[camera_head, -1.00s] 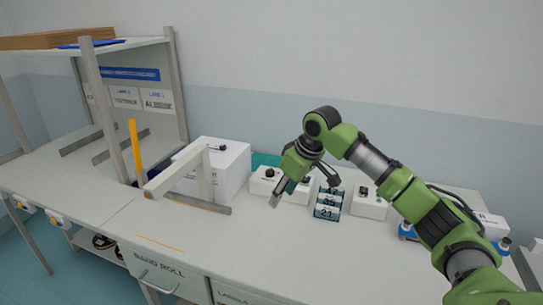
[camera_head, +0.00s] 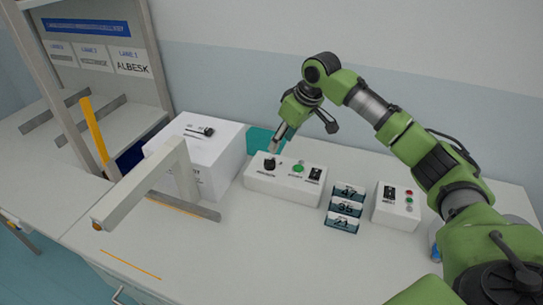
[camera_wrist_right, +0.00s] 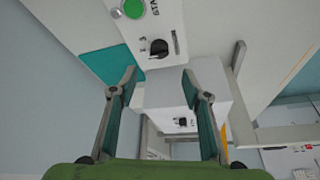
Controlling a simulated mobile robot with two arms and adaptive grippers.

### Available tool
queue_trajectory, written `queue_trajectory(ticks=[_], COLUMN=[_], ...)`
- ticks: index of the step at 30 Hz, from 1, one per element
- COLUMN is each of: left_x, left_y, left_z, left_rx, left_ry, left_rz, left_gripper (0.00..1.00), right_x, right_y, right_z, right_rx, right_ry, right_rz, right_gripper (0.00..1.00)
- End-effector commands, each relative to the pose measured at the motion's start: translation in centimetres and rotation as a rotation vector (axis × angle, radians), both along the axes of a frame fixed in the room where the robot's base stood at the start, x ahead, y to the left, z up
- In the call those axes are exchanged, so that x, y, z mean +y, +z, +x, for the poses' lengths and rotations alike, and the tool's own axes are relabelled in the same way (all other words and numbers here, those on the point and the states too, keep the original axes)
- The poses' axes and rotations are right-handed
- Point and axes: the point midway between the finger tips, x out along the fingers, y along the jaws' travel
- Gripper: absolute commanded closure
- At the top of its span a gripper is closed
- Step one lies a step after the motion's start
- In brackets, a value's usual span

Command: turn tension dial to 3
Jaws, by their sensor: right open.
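The tension dial (camera_head: 270,164) is a small black knob at the left end of a white control box (camera_head: 262,186). In the right wrist view the dial (camera_wrist_right: 158,48) sits beside small printed marks, one of which looks like a 3. My right gripper (camera_head: 303,139) is open and empty above the back of the box, one finger close to the dial in the picture. In the right wrist view the dial lies just beyond the gap between the open fingertips (camera_wrist_right: 159,73). Contact with the dial is not visible. My left gripper is out of view.
A larger white box (camera_head: 207,160) and a grey bracket stand to the left. Numbered cards (camera_head: 343,208) and another button box (camera_head: 397,207) are to the right. The front tabletop is clear.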

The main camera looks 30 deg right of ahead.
Motion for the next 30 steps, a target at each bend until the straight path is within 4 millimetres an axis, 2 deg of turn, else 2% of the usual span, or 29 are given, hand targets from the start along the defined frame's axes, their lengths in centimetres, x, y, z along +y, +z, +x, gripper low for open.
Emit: queue_trajectory(ticks=[9, 15, 21, 29, 30], left_x=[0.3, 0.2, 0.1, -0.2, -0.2], left_y=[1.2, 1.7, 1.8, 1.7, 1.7], left_z=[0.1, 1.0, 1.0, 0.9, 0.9], left_rx=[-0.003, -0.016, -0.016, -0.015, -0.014], left_ry=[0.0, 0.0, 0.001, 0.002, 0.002], left_rz=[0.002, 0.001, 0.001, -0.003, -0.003], left_gripper=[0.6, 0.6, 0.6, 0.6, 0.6], right_x=[1.0, 1.5, 1.6, 1.6, 1.6], right_y=[-6.3, -9.0, -10.2, -10.3, -10.3], right_z=[2.4, 3.4, 3.9, 3.9, 3.9], right_rx=[0.005, 0.002, 0.001, 0.001, 0.001], right_ry=[-0.002, -0.001, -0.001, 0.0, -0.001], right_rz=[0.001, 0.001, -0.001, -0.001, -0.001], right_gripper=[0.56, 0.56, 0.56, 0.56, 0.67])
